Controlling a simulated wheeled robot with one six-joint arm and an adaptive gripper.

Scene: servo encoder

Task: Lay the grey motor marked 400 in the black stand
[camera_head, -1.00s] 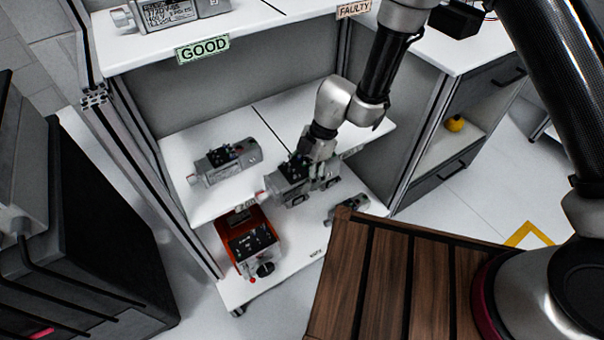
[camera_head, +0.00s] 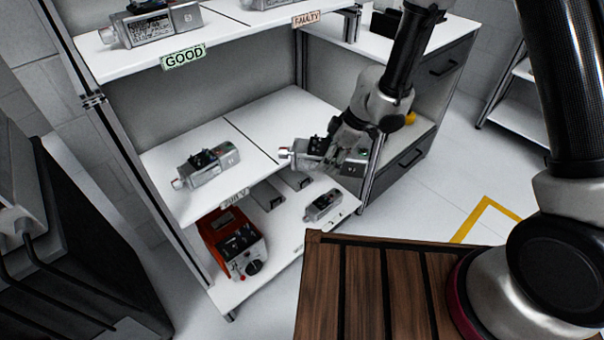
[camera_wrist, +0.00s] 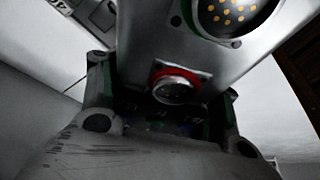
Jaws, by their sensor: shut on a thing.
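My gripper (camera_head: 337,147) is shut on a grey motor (camera_head: 303,158) with black connectors and a silver end. It holds the motor in front of the right part of the middle shelf, apart from the shelf as far as I can tell. In the wrist view the motor (camera_wrist: 150,50) fills the top, with a round gold-pinned connector and a red-ringed connector between the fingers (camera_wrist: 165,115). No 400 mark is readable. A black object (camera_head: 386,24) on the counter at the back right, partly hidden by my arm, may be the black stand; I cannot tell.
Another grey motor (camera_head: 208,165) lies on the middle shelf (camera_head: 255,160). Below are an orange-red box (camera_head: 232,243) and a small grey motor (camera_head: 323,204). More motors lie on the top shelf by the GOOD sign (camera_head: 183,57). My wooden deck is in front.

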